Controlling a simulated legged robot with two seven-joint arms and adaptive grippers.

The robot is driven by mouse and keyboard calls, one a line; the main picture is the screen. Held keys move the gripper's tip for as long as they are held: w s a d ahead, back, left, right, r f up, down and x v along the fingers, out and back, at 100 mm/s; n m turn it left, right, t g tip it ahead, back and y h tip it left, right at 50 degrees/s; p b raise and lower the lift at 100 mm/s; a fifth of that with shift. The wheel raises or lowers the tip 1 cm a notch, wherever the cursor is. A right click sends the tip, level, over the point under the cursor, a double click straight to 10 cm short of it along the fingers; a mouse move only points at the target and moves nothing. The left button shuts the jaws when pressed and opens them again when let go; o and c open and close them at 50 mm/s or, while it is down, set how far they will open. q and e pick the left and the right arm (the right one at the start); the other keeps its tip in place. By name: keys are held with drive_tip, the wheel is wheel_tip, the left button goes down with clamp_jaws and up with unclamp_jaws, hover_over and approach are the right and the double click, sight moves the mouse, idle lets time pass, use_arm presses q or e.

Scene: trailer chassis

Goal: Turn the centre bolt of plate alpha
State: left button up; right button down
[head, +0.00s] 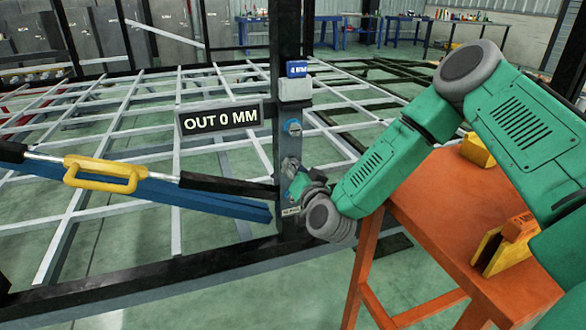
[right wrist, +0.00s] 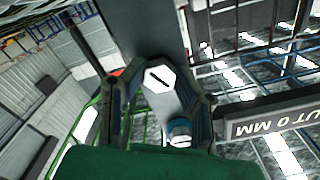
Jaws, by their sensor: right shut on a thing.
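A grey plate (head: 292,145) is fixed on the dark upright post (head: 286,45). A blue bolt (head: 292,127) shows at its upper part and also in the right wrist view (right wrist: 180,132). A small label (head: 290,211) at the plate's foot is too small to read surely. My right gripper (head: 293,180) is at the plate below the blue bolt, hiding part of it. In the right wrist view a pale hexagonal bolt head (right wrist: 160,78) with a dark slot sits between its fingers (right wrist: 161,100), which are shut on it. My left gripper is out of view.
A sign reading "OUT 0 MM" (head: 220,117) stands left of the post. A bar with a yellow handle (head: 100,174) runs to the post from the left. An orange table (head: 440,220) with yellow and orange items (head: 510,240) stands at right, under my right arm.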

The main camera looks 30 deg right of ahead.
drive_tip(key=c, duration=1.3)
unclamp_jaws()
drive_tip(key=shift+s+d, duration=0.1)
drive_tip(key=shift+o, duration=0.4)
drive_tip(key=shift+d, duration=0.1)
drive_tip(key=shift+f, duration=0.1)
drive_tip(key=shift+s, duration=0.25)
drive_tip(key=v, duration=1.1)
drive_tip(key=shift+s, duration=0.25)
drive_tip(key=shift+f, duration=0.1)
